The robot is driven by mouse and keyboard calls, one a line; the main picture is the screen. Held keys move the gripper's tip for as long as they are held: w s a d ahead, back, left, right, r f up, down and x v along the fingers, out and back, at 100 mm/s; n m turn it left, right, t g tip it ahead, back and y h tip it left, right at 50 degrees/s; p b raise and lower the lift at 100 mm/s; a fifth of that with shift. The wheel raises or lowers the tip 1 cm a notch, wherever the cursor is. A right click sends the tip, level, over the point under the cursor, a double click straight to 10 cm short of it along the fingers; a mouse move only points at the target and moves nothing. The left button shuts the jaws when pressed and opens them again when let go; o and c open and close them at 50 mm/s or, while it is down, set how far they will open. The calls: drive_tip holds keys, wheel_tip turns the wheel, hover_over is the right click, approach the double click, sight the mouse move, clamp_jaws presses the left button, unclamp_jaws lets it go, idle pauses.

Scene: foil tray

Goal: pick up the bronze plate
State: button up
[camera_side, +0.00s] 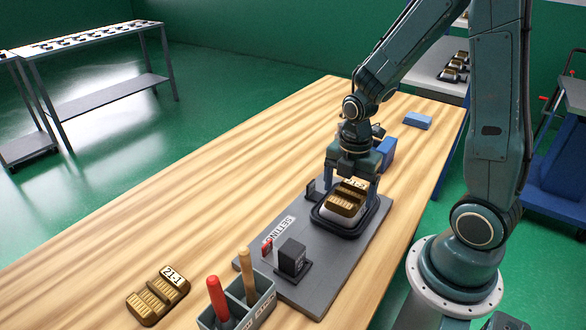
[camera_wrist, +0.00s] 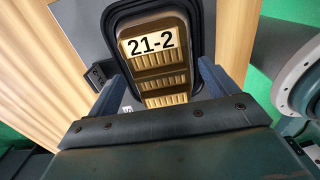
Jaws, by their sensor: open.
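A bronze plate (camera_side: 345,203) with ribbed steps and a "21-2" label sits in a black-rimmed tray on a grey board. It also shows in the wrist view (camera_wrist: 160,62), label at its upper end. My gripper (camera_side: 348,186) is open above this plate. In the wrist view my gripper (camera_wrist: 163,76) has one blue finger at each side of the plate, and nothing is held. Whether the fingers touch the plate cannot be told. A second bronze plate (camera_side: 157,297), labelled "21-1", lies on the wooden table at the front left.
The grey board (camera_side: 318,265) carries a small dark block (camera_side: 292,257) in front of the tray. A grey bin (camera_side: 255,297) with red and wooden handles stands nearby. A blue block (camera_side: 418,121) lies at the far end of the table (camera_side: 190,215), which is clear on the left.

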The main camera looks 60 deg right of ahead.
sight(348, 192)
idle(0.3)
drive_tip(key=c, duration=1.3)
drive_tip(key=shift+r, duration=0.25)
wheel_tip(348, 192, up, 20)
drive_tip(key=shift+f, duration=0.2)
drive_tip(key=shift+r, duration=0.15)
idle(0.4)
drive_tip(key=shift+r, duration=2.2)
drive_tip(key=c, duration=0.3)
drive_tip(key=shift+r, duration=1.15)
